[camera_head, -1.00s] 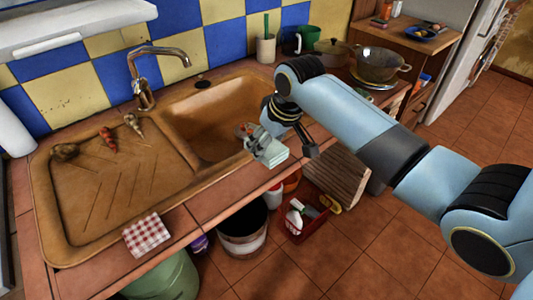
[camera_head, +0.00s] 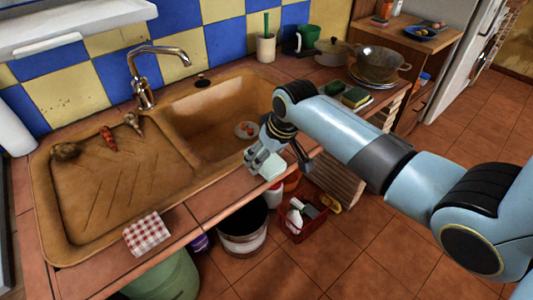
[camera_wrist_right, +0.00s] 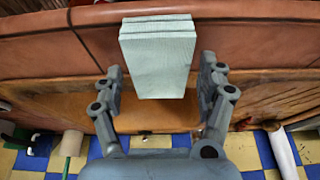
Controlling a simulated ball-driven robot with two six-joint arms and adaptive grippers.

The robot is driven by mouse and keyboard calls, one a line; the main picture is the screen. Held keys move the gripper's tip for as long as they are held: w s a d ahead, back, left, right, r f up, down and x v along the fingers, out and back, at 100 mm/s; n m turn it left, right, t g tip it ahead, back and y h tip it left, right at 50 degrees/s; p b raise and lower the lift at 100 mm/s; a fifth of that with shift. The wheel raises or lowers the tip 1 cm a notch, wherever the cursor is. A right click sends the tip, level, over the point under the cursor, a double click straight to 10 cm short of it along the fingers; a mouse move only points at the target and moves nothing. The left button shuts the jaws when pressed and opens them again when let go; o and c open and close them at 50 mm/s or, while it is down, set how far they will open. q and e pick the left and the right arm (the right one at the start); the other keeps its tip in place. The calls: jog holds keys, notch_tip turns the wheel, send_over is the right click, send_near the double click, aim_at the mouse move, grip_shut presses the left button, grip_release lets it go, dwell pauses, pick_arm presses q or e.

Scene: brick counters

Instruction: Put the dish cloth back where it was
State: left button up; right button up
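A folded pale blue-green dish cloth (camera_head: 274,169) is at the counter's front edge, below the sink basin. My right gripper (camera_head: 258,163) reaches over the counter from the right and is beside the cloth. In the right wrist view the layered cloth (camera_wrist_right: 160,62) appears between the two fingers of the gripper (camera_wrist_right: 161,70), with a narrow gap on each side, so the gripper looks open. I cannot tell whether the cloth rests fully on the counter. A red-and-white checked cloth (camera_head: 147,234) hangs on the front edge further left. My left gripper is not in view.
The sink basin (camera_head: 216,118) holds a small plate (camera_head: 245,130). Vegetables lie on the drainer. Two sponges (camera_head: 355,97), a pot and a colander (camera_head: 377,64) stand on the right. A bucket (camera_head: 242,232) and red crate (camera_head: 299,216) are on the floor below.

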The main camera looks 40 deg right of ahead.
jog(key=shift+r, duration=0.5)
jog(key=p+v, duration=0.1)
jog(key=v, duration=1)
jog(key=shift+s+r, duration=0.15)
jog(key=shift+r, duration=0.1)
jog(key=shift+f, duration=0.1)
jog(key=s+f+g+b, duration=0.1)
jog(key=s+f+b, duration=0.4)
jog(key=f, duration=0.7)
jog(key=s+f+m+g+b, duration=0.1)
jog(key=s+f+g+b, duration=0.15)
jog(key=s+f, duration=0.7)
jog(key=s+f+g+b, duration=0.1)
jog(key=s+f+b, duration=0.25)
jog(key=f, duration=1.05)
jog(key=shift+n+t+h, duration=0.3)
jog(key=shift+t+h, duration=0.15)
jog(key=shift+h, duration=0.15)
jog(key=shift+s+a+f+b, duration=0.1)
jog(key=shift+s+f+b, duration=0.9)
jog(key=shift+s+f, duration=2.7)
jog(key=shift+s+d+f+b, duration=0.1)
jog(key=shift+s+f+b, duration=0.85)
jog(key=shift+s+f, duration=2.7)
jog(key=shift+s+a+f+b, duration=0.1)
jog(key=shift+s+f+b, duration=0.9)
jog(key=shift+s+f, duration=2.7)
